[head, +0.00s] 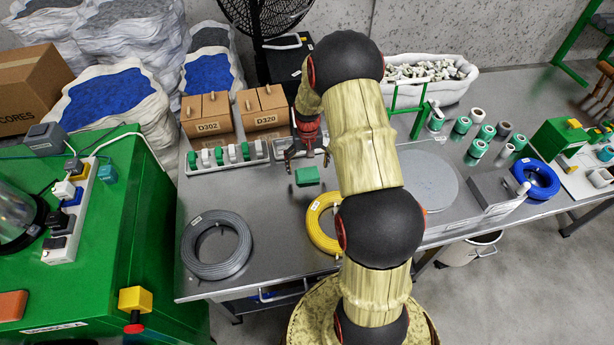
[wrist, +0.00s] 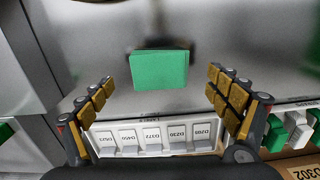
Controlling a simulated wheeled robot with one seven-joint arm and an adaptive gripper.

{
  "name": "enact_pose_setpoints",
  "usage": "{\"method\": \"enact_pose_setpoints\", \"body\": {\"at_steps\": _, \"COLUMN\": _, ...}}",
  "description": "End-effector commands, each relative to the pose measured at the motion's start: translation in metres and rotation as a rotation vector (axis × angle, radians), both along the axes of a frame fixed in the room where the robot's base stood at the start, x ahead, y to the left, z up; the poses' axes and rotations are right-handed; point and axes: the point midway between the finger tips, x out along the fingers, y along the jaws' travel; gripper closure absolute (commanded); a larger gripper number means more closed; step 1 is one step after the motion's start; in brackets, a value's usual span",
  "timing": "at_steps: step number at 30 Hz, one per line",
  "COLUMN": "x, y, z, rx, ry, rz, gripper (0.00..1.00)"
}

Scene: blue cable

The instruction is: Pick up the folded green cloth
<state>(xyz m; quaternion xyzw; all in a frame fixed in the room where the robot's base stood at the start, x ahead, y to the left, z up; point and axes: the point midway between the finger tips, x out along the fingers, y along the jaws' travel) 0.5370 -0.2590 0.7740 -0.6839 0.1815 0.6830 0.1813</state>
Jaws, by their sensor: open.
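The folded green cloth (head: 307,176) is a small flat green block on the steel table, between the grey and yellow cable coils and the white strip with green and white parts. In the wrist view the cloth (wrist: 159,70) appears upper centre, between and a little beyond my fingers. My gripper (head: 307,164) is above the table just behind the cloth in the head view. In the wrist view my gripper (wrist: 160,84) has its fingers spread wide with nothing between the pads. I cannot tell the exact height gap to the cloth.
A grey cable coil (head: 216,245) lies to the left and a yellow coil (head: 324,222) to the right, partly behind my arm. A white strip (head: 228,163) and cardboard boxes (head: 207,116) stand behind. A grey round plate (head: 428,180) is at right. Bare table surrounds the cloth.

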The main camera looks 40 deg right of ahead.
Motion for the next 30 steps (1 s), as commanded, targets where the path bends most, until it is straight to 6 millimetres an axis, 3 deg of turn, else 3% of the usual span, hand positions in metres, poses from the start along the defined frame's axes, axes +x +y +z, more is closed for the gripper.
{"method": "enact_pose_setpoints", "body": {"at_steps": 1, "x": -0.001, "y": 0.002, "z": -0.013, "rx": 0.001, "ry": 0.003, "rz": 0.000, "gripper": 0.11}}
{"method": "enact_pose_setpoints", "body": {"at_steps": 6, "x": -0.001, "y": 0.002, "z": -0.034, "rx": 0.001, "ry": 0.002, "rz": 0.000, "gripper": 0.11}}
{"method": "enact_pose_setpoints", "body": {"at_steps": 14, "x": -0.001, "y": 0.002, "z": -0.036, "rx": 0.000, "ry": 0.000, "rz": 0.000, "gripper": 0.11}}
{"method": "enact_pose_setpoints", "body": {"at_steps": 30, "x": -0.001, "y": 0.002, "z": -0.036, "rx": 0.000, "ry": 0.001, "rz": 0.000, "gripper": 0.41}}
